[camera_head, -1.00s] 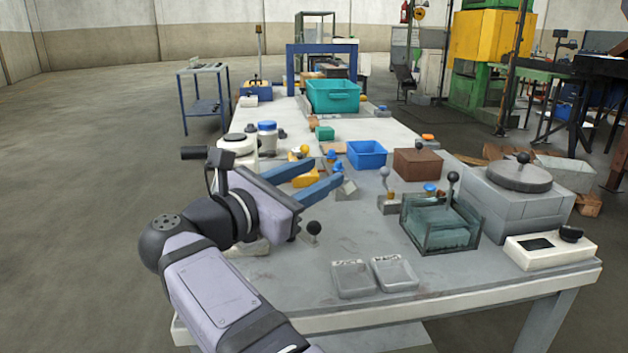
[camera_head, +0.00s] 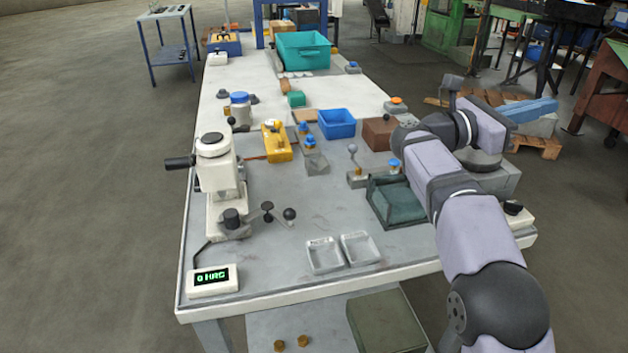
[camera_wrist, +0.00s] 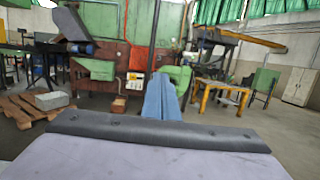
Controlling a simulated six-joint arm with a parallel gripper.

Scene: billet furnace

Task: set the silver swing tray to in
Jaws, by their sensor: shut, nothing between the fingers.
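My gripper (camera_head: 548,106) is raised at the right, beyond the table's right edge. Its blue fingers point right and are together and empty; they also show in the wrist view (camera_wrist: 160,98). I cannot tell for certain which part is the silver swing tray. A small grey fitting with a ball knob (camera_head: 289,214) sits beside the white hardness tester (camera_head: 216,175) at the table's left. Two shallow grey trays (camera_head: 324,256) (camera_head: 361,249) lie near the table's front. My gripper is far from all of these.
A green glass-sided box (camera_head: 398,203) stands left of my arm. My arm partly covers the round-lidded grey block (camera_head: 497,182). A blue bin (camera_head: 337,124), brown block (camera_head: 379,132) and yellow device (camera_head: 277,141) stand further back. The middle of the table is mostly clear.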

